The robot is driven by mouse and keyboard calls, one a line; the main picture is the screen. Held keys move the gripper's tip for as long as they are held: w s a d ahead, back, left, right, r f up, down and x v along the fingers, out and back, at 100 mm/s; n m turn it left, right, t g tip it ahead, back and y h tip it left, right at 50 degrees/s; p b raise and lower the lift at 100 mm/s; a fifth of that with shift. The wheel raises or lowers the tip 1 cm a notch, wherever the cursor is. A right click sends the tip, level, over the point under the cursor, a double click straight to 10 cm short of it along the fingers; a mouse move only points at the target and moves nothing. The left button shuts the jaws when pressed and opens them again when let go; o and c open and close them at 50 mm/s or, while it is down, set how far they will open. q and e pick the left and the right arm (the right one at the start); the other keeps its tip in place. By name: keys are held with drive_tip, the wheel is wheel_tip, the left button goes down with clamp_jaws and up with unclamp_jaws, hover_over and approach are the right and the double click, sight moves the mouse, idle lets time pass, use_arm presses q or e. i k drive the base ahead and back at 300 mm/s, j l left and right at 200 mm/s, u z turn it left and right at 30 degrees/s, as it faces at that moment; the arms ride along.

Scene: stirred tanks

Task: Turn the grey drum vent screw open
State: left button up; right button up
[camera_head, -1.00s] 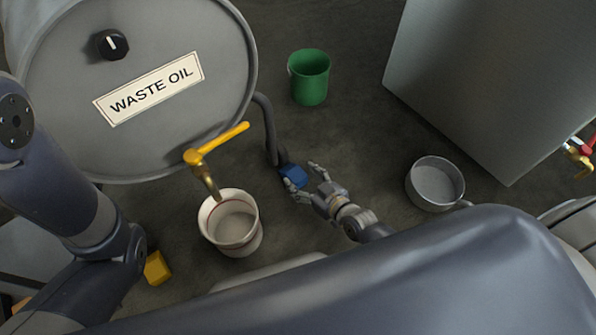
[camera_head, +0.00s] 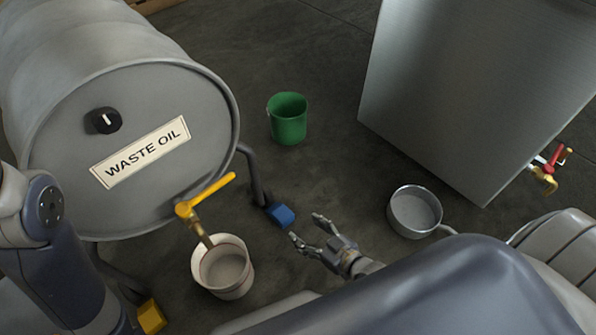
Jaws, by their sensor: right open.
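The grey drum (camera_head: 75,160) lies on its side at the left, labelled WASTE OIL. Its black vent screw (camera_head: 103,120) is on the end face above the label, with a white mark that stands nearly upright. A brass tap with a yellow lever (camera_head: 208,194) sits low on the drum face. My right gripper (camera_head: 306,229) is open and empty, low right of the drum, just below a blue block and well apart from the vent screw. My left arm shows at the left edge, but its gripper is not in view.
A white bucket (camera_head: 238,291) stands under the tap. A large grey cabinet (camera_head: 455,100) with a red-handled tap (camera_head: 556,158) fills the right back.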

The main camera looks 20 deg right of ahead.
sight(107, 120)
drive_tip(key=k+l, duration=0.25)
drive_tip(key=k, duration=0.2)
drive_tip(key=k+l, duration=0.25)
drive_tip(key=k, duration=0.25)
